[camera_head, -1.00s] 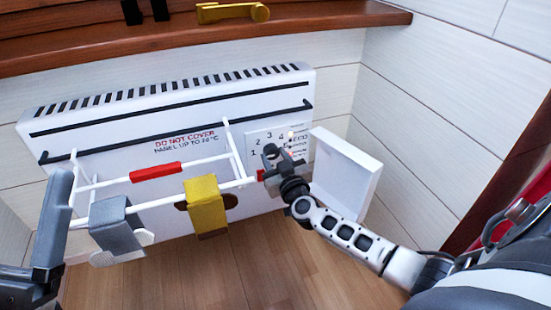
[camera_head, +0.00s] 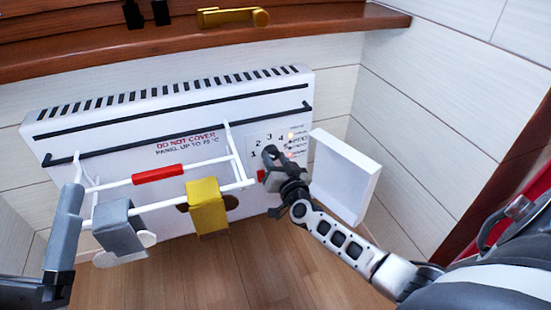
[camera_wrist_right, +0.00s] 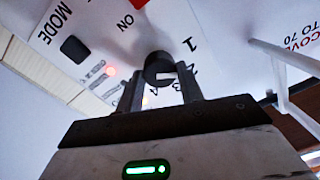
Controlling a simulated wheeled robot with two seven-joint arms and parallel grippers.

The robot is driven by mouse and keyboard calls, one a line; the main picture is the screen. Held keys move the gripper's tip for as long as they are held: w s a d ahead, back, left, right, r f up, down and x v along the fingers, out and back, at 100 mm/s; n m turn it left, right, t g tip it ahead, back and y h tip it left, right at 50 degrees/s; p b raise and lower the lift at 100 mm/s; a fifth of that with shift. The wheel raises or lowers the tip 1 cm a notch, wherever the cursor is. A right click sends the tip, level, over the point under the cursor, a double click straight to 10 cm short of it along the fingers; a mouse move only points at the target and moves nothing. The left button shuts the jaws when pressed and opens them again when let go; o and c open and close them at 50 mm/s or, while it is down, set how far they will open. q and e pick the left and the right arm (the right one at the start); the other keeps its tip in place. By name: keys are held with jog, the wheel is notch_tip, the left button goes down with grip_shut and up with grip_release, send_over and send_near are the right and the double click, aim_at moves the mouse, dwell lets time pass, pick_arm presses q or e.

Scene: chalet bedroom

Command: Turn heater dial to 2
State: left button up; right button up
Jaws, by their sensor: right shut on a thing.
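The white heater (camera_head: 110,110) stands against the wall, with a control panel (camera_head: 258,138) numbered 1 to 4 at its right end. My right gripper (camera_head: 270,157) is at this panel and hides the dial in the head view. In the right wrist view the round black dial (camera_wrist_right: 158,64) sits between the fingers of my right gripper (camera_wrist_right: 160,88), which is shut on it. A pale mark on the dial faces roughly the 2; its exact setting is hard to read. My left arm's grey end (camera_head: 64,228) shows at the left; its jaw state is unclear.
An open white cover flap (camera_head: 345,178) stands close right of my right gripper. A wooden sill (camera_head: 330,32) runs above.

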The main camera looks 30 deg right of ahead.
jog(key=shift+f+m, duration=0.1)
jog(key=shift+m, duration=1.1)
jog(key=shift+s+a, duration=0.1)
jog(key=o, duration=1)
jog(key=shift+s, duration=0.1)
